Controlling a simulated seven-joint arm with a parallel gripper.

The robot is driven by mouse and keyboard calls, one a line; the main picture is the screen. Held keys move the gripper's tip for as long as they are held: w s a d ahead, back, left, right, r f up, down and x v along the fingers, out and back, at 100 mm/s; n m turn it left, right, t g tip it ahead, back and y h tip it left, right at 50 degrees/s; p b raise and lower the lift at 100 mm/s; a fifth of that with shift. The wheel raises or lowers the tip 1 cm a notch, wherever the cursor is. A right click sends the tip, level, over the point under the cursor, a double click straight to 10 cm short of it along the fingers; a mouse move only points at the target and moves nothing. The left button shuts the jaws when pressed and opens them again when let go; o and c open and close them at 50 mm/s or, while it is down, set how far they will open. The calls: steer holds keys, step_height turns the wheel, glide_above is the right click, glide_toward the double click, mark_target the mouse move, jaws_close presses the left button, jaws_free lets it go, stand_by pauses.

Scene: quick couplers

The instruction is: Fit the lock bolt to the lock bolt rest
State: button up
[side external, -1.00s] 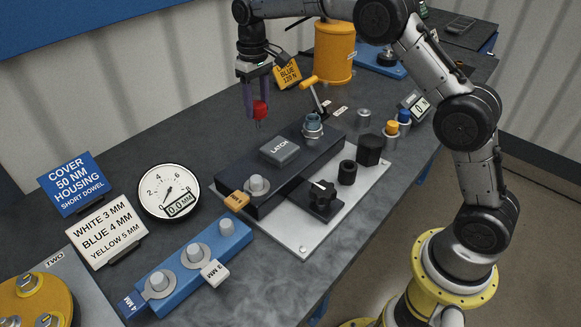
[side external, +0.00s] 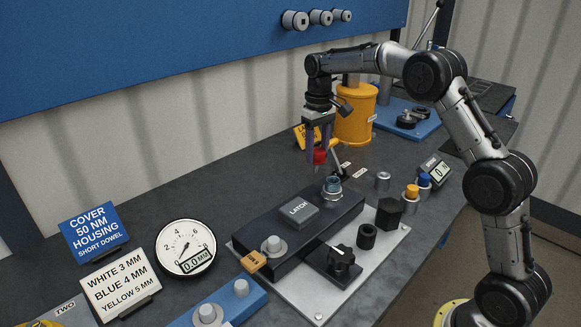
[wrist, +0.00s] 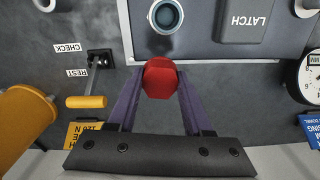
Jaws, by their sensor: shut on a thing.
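My gripper (side external: 319,150) is shut on a red-headed part, which I take for the lock bolt (side external: 320,157). In the wrist view the red head (wrist: 161,78) sits between the purple fingers (wrist: 155,100). It hangs above the bench, behind the dark block (side external: 290,235), apart from the metal coupler socket (side external: 332,186) on that block. The socket also shows in the wrist view (wrist: 165,16), just beyond the red head. A REST label (wrist: 76,73) lies on the bench beside a yellow-handled lever (wrist: 87,101). I cannot tell which feature is the lock bolt rest. The bolt's lower end is hard to make out.
A LATCH block (side external: 299,212) tops the dark block. A black knob (side external: 341,258) and black sockets (side external: 367,236) stand on the white plate (side external: 312,301). A yellow cylinder (side external: 355,115) stands behind. The dial gauge (side external: 186,246) is at left.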

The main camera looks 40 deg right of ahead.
steer(key=s+d+m, duration=0.1)
steer(key=s+d, duration=0.2)
steer(key=d, duration=0.3)
steer(key=s+d+r+m, duration=0.1)
steer(key=s+d+m, duration=0.1)
steer(key=s+d, duration=0.2)
steer(key=s+d+r+m, duration=0.1)
steer(key=s+d, duration=0.2)
steer(key=d, duration=0.6)
steer(key=shift+s+d+r+m, duration=0.15)
steer(key=shift+s+d+m, duration=0.1)
steer(key=shift+s+m, duration=0.05)
steer(key=shift+f, duration=2.9)
steer(key=shift+f, duration=2.75)
steer(key=o, duration=1.2)
